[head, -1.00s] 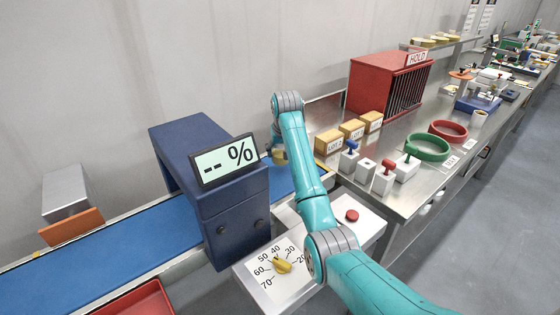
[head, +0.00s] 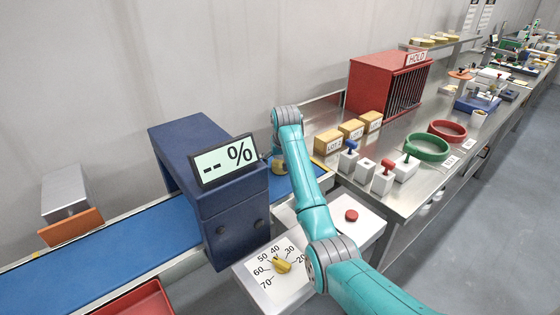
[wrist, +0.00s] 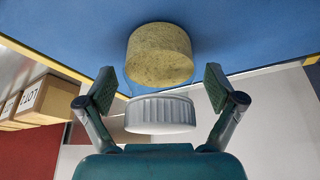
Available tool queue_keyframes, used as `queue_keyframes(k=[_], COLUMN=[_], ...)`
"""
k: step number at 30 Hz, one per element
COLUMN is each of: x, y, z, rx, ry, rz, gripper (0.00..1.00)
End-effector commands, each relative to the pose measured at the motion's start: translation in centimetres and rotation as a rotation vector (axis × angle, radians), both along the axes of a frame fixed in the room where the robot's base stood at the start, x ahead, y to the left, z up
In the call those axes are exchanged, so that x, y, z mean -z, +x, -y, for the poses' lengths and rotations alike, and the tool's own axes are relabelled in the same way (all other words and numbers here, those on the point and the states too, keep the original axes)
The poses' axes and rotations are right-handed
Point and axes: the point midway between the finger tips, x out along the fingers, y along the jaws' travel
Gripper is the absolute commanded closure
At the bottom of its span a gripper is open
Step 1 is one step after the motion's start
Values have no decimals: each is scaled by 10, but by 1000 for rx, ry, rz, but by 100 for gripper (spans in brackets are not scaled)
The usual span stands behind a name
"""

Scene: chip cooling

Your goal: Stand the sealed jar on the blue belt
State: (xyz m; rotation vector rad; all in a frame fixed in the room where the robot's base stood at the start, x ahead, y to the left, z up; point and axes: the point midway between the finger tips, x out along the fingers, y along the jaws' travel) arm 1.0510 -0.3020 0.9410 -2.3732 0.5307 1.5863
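The jar (wrist: 160,55) has yellowish contents and a white ribbed lid (wrist: 160,113). In the wrist view it is over the blue belt (wrist: 60,30), lid toward me, and looks upright. Whether its base touches the belt I cannot tell for sure. My gripper (wrist: 160,88) is open, one finger on each side of the jar near its lid, with visible gaps. In the head view the jar (head: 279,167) shows as a small yellowish patch beside my arm, past the blue housing. The blue belt (head: 100,251) runs left from there. My gripper is mostly hidden in the head view.
A blue housing (head: 235,228) with a "-- %" display (head: 224,161) spans the belt. In front are a dial (head: 283,265) and a red button (head: 351,215). LOT boxes (head: 351,129), small stamps and a red HOLD cage (head: 374,88) stand on the right bench.

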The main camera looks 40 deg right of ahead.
Motion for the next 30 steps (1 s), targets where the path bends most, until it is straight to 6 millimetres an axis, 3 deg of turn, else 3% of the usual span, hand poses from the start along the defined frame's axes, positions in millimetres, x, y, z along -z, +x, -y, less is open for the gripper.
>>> queue_keyframes(k=[10,24,30], x=[-13,-93,-111], y=[-3,-33,-40], z=[-2,-16,-19], rx=[0,0,0], ry=[-1,-2,0], rz=[3,4,1], gripper=[8,8,8])
